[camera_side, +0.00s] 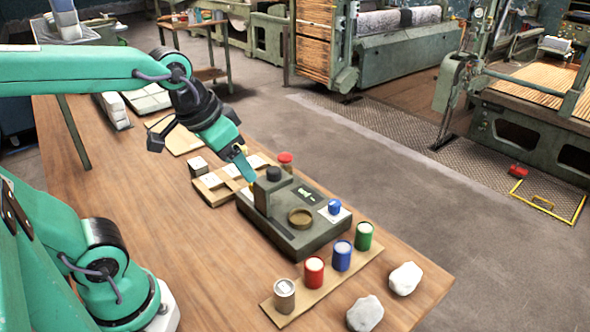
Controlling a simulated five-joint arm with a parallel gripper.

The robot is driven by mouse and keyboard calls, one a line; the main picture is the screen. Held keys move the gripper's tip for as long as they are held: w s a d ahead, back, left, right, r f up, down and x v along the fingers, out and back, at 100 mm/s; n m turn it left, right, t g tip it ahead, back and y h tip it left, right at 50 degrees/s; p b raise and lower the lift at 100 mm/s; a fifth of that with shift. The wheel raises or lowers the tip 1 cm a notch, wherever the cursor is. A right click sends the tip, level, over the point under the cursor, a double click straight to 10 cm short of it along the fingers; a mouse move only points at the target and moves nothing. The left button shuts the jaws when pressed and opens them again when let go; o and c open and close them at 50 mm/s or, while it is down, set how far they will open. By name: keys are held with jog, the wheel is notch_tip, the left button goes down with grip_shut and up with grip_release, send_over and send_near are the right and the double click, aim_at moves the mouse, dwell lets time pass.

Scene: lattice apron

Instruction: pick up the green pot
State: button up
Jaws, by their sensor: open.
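The green pot (364,237) stands upright at the far right end of a tan strip (322,295) on the wooden table. It has a pale top. A blue pot (342,257), a red pot (314,272) and a grey-brown pot (285,298) stand beside it in a row on the same strip. My gripper (244,166) is open, above the table behind and left of the dark device, well away from the green pot. Nothing shows between its fingers.
Two white stones (405,279) lie near the front right.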

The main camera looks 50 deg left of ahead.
jog(key=w+d+g, duration=0.1)
jog(key=w+d, duration=0.2)
jog(key=w, duration=0.5)
jog(key=m+g, duration=0.2)
jog(key=g, duration=0.2)
send_over(366, 226)
jog(key=f, duration=1.5)
jog(key=shift+s+a, duration=0.25)
jog(key=shift+s, duration=0.15)
jog(key=shift+w+d+f, duration=0.25)
jog(key=shift+d+f, duration=0.05)
jog(key=shift+f, duration=4.2)
jog(key=shift+w, duration=0.1)
jog(key=c, duration=1.1)
